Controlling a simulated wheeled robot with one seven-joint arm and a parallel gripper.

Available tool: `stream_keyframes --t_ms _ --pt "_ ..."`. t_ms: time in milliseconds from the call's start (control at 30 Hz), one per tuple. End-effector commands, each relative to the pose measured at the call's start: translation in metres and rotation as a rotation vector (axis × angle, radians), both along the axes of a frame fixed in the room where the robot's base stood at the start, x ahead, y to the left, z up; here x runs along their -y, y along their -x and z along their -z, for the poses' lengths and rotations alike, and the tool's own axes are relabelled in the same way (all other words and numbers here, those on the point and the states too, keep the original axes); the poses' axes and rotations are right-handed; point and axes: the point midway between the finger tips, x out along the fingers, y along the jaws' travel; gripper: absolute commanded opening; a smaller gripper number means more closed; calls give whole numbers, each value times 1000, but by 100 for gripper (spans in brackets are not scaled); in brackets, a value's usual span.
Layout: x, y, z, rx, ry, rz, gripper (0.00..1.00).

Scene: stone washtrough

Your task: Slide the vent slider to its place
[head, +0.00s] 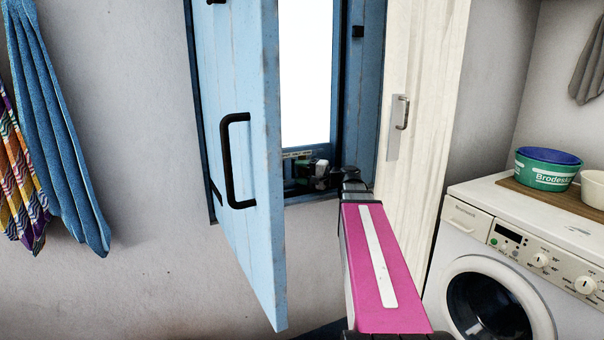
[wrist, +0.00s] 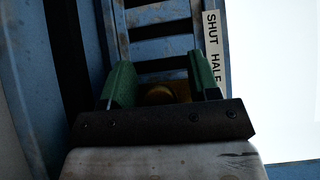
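The vent (wrist: 160,48) shows in the wrist view as blue-grey slats with dark slots between them. A rounded brass knob (wrist: 157,95), apparently the slider's, sits just below the slats. The knob is not distinguishable there.
A blue shutter (head: 240,150) with a black handle stands open left of my arm. A pale wooden door (head: 420,110) with a metal handle is to the right. A washing machine (head: 465,220) carries a green tub (head: 547,172). Towels (head: 55,130) hang at far left.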

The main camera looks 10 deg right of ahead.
Motion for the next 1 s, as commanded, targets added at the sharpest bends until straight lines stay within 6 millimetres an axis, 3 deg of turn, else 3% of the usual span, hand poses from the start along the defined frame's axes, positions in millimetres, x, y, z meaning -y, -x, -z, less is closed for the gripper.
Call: stream_keyframes --t_ms 267,700,1000 --pt "9 8 1 -1 0 1 56" --pt "70 47 0 -1 -1 2 56" --pt "90 59 0 -1 -1 1 56"
